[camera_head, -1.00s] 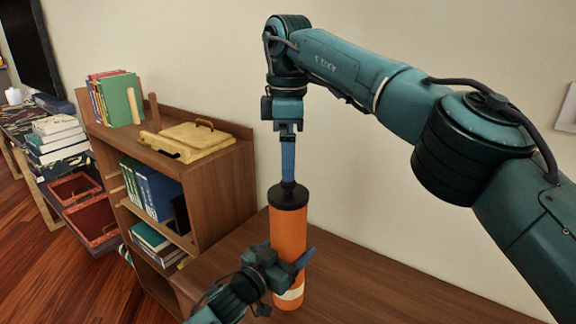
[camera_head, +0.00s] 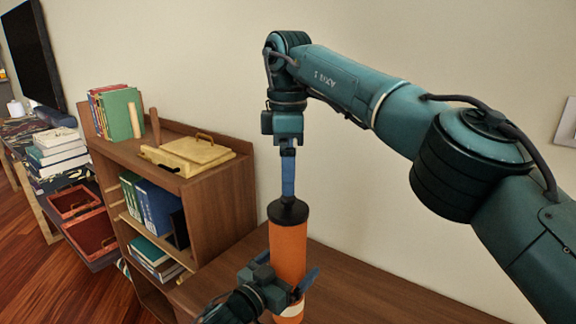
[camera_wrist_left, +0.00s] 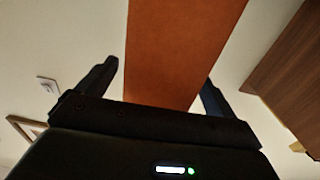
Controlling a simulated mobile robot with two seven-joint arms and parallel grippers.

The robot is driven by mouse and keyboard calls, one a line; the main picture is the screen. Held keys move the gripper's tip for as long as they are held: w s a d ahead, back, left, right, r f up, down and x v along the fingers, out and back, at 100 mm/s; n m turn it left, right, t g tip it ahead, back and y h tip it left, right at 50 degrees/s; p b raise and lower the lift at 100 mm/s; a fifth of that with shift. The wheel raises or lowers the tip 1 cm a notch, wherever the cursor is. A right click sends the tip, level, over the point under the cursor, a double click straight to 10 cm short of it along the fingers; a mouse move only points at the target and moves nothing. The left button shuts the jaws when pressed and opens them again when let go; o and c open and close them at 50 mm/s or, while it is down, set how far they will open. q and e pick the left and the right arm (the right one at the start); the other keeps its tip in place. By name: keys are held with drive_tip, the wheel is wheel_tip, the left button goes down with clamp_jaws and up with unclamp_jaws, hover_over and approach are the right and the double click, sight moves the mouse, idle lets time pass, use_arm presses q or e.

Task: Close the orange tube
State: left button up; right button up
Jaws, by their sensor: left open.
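The orange tube (camera_head: 288,247) stands upright on the brown wooden surface, with a pale band low on it. A black cap (camera_head: 288,211) with a narrow top sits on its upper end. My right gripper (camera_head: 288,190) points straight down, its blue fingertips at the cap's narrow top. Its fingers are seen edge-on, so their gap is hidden. My left gripper (camera_head: 291,281) is low at the tube, with its fingers open on either side of it. In the left wrist view the tube (camera_wrist_left: 180,50) passes between the spread fingers (camera_wrist_left: 158,82).
A wooden bookshelf (camera_head: 222,200) stands to the left, with a yellow case (camera_head: 190,155) and upright books on top. Stacked books (camera_head: 55,145) and red trays (camera_head: 90,235) are farther left. The wooden surface (camera_head: 370,290) right of the tube is clear, with a wall behind.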

use_arm(q)
drive_tip(key=v, duration=1.2)
drive_tip(key=shift+s+a+b, duration=0.15)
drive_tip(key=shift+a+b, duration=0.1)
drive_tip(key=shift+b, duration=0.15)
use_arm(e)
drive_tip(key=shift+f, duration=0.45)
